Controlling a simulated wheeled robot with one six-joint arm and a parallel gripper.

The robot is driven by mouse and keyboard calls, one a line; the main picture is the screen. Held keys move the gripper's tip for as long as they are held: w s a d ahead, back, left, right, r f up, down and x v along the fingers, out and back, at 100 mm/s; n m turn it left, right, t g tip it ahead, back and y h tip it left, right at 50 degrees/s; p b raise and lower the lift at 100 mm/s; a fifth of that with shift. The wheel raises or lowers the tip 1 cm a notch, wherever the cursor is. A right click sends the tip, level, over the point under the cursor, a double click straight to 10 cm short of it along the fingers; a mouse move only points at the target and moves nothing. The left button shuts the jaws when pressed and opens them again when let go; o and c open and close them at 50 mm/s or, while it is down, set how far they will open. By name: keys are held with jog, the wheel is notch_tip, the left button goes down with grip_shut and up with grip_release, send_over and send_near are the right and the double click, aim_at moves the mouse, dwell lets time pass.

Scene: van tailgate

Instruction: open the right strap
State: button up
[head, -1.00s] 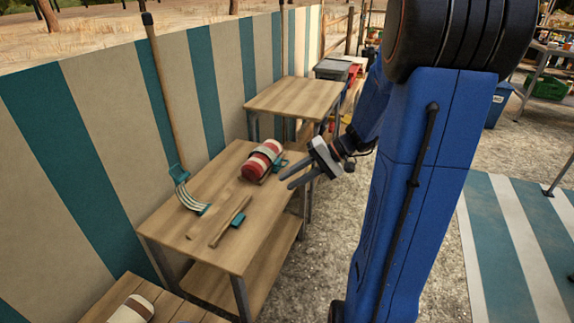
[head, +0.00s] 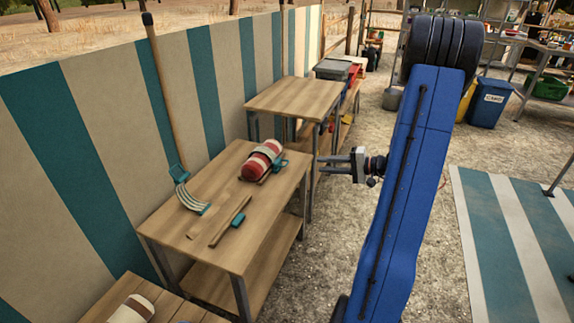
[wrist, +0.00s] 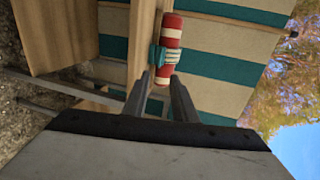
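A red and white striped roll (head: 257,166) lies on the wooden table (head: 215,243). A pale strap (head: 267,151) goes around its far part, with a teal buckle (head: 280,165) at its right side. In the wrist view, the roll (wrist: 172,32) shows beyond the fingers, with the teal buckle (wrist: 155,56) and strap. My gripper (head: 324,164) is open and empty, in the air right of the table, apart from the roll. Its fingertips (wrist: 158,82) are spread.
A rake (head: 167,110) with a teal head leans on the striped wall (head: 95,150) behind the table. A second table (head: 295,97) stands beyond. Part of another pale roll (head: 130,308) shows at the bottom left.

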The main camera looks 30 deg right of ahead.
jog(key=x, duration=1.6)
jog(key=shift+a, duration=0.15)
grip_shut()
